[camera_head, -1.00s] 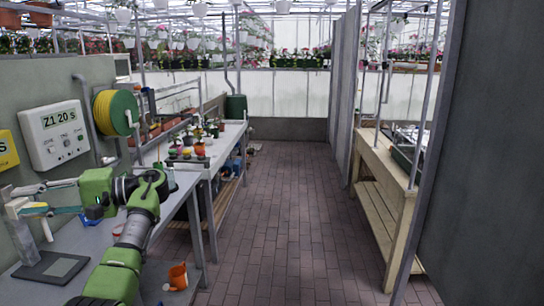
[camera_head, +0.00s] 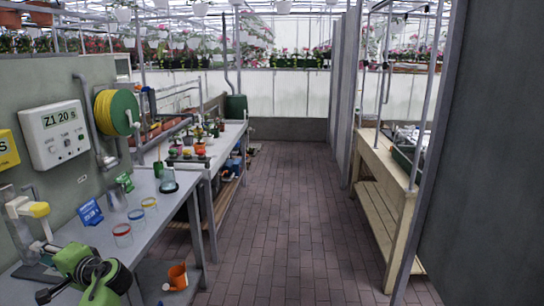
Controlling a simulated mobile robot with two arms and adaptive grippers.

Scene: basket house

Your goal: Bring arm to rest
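My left arm, green with black joints, is folded low in the bottom left corner, over the near end of the grey workbench (camera_head: 160,220). Only a small dark part of my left gripper (camera_head: 46,294) shows at its end. I cannot tell whether its fingers are apart, and I see nothing held. My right arm and gripper are not in view.
The bench holds jars with red (camera_head: 122,235), blue (camera_head: 149,204) and yellow rims, a glass flask (camera_head: 168,182), a blue card (camera_head: 90,213) and a white-yellow device (camera_head: 30,208). An orange pot (camera_head: 178,275) sits lower down. The brick aisle (camera_head: 275,220) is clear.

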